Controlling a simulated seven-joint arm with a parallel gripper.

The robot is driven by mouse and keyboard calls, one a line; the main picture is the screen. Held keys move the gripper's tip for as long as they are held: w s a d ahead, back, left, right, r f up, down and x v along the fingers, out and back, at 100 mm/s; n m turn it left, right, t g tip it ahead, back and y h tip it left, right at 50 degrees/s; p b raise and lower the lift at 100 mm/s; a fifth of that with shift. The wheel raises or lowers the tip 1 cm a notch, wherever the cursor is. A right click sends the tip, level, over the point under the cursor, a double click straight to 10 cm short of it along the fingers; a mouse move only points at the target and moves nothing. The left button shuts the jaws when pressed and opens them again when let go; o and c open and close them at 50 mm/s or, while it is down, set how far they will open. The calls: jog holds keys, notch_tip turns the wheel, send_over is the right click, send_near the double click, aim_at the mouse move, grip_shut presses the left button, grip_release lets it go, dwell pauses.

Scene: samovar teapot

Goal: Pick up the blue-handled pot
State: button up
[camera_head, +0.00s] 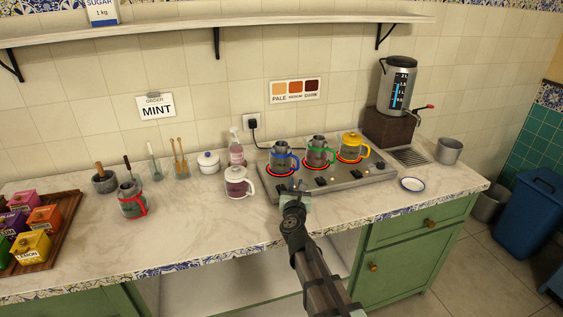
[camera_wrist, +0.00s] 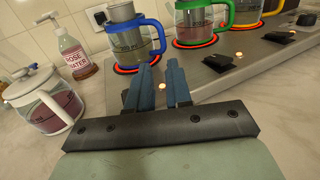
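The blue-handled pot (camera_head: 280,162) stands upright on the left burner of the stove, with a glowing red ring under it. It is a glass pot with a blue rim band and a metal insert on top; its handle points right. In the wrist view the pot (camera_wrist: 128,44) is just beyond my fingers, left of centre, with its handle (camera_wrist: 158,36) clear to see. My gripper (camera_head: 292,187) is at the stove's front edge, in front of the pot and apart from it. In the wrist view its two blue fingers (camera_wrist: 163,82) stand apart with nothing between them.
A green-handled pot (camera_head: 318,152) and a yellow-handled pot (camera_head: 350,147) stand on the other glowing burners. A white-handled pot (camera_head: 238,184) and a rose water bottle (camera_head: 236,150) stand left of the stove (camera_head: 345,183). The counter front between the red-handled pot (camera_head: 132,202) and white-handled pot is clear.

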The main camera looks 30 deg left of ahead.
aim_at(298, 166)
jog(key=x, duration=1.2)
jog(key=shift+w+d+r, duration=0.1)
jog(key=shift+w+d, duration=0.1)
grip_shut()
